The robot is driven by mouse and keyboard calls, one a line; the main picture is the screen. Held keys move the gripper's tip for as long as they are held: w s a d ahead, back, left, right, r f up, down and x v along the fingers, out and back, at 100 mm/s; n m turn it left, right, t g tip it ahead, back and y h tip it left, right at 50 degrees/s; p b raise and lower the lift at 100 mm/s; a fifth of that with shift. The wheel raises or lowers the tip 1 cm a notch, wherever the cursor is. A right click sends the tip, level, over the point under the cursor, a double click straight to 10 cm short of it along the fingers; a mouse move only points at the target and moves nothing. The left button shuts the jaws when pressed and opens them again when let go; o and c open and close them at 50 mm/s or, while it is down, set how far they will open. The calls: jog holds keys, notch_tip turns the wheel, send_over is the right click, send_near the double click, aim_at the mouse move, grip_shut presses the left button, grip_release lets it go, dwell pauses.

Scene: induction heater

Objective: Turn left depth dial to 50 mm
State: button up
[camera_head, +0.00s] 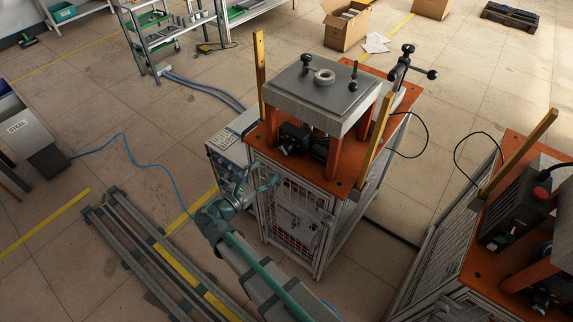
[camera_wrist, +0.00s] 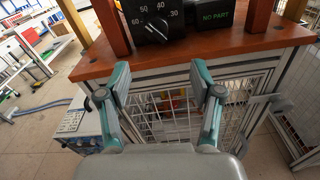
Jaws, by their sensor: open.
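The black dial (camera_wrist: 157,29) with white numbers 30, 40, 50 and 60 is at the top of the wrist view, on a dark box above an orange tabletop. Its pointer setting is too small to read surely. In the head view the dark dial box (camera_head: 291,138) stands under the press's grey plate. My gripper (camera_wrist: 161,74) is open and empty, its two teal-and-grey fingers apart, below and in front of the dial, not touching it. In the head view my gripper (camera_head: 262,182) is at the left front of the press frame.
A "NO PART" display (camera_wrist: 215,16) sits right of the dial. The orange tabletop edge (camera_wrist: 190,55) and mesh cage (camera_head: 290,205) lie just before my gripper. A grey control box (camera_head: 228,143) is at left. Orange posts (camera_wrist: 258,16) flank the dial. A second machine (camera_head: 500,230) stands right.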

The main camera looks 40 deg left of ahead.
aim_at(284, 150)
jog(key=shift+n, duration=0.9)
jog(key=w+p, duration=0.1)
jog(key=w, duration=0.2)
jog(key=w+p, duration=0.1)
jog(key=w, duration=0.3)
jog(key=w+p, duration=0.1)
jog(key=w, duration=0.3)
jog(key=shift+r, duration=0.25)
jog(key=shift+c, duration=0.2)
jog(key=c, duration=1.1)
jog(key=shift+f, duration=0.1)
